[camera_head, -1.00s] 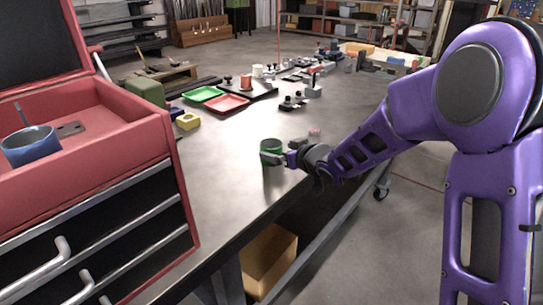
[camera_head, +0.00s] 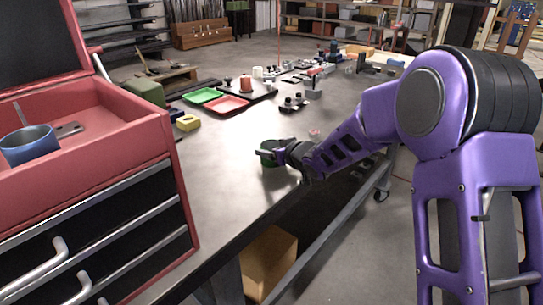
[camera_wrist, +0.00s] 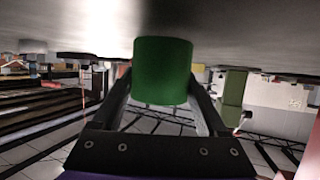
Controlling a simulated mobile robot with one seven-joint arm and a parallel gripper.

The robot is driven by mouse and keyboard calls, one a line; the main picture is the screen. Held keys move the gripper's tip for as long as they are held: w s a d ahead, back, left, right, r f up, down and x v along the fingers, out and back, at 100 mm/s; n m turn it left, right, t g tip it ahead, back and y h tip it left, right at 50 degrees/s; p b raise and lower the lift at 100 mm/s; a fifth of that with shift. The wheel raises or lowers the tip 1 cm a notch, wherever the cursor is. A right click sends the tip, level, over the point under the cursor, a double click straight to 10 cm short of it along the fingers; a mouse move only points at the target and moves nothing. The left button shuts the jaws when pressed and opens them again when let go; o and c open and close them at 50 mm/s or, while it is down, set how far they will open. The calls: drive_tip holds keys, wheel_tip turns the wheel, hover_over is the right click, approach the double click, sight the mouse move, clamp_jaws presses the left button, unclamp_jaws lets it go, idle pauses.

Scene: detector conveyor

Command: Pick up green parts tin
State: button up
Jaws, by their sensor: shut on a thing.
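The green parts tin (camera_head: 268,161) is near the front edge of the grey workbench (camera_head: 230,185) in the head view, partly hidden by my gripper (camera_head: 271,153). In the wrist view the tin (camera_wrist: 162,72) is a plain green cylinder between the two dark fingers of my gripper (camera_wrist: 163,88). The fingers are shut on its sides. Its far end meets the grey bench surface in that picture; I cannot tell whether it touches.
A red tool chest (camera_head: 120,160) with a blue cup (camera_head: 29,146) in its top stands at the left. Green (camera_head: 202,96) and red (camera_head: 227,105) trays and a yellow block (camera_head: 188,122) lie farther back. The bench around the tin is clear.

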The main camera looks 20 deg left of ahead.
drive_tip(key=shift+c, duration=1.4)
drive_tip(key=shift+r, duration=0.15)
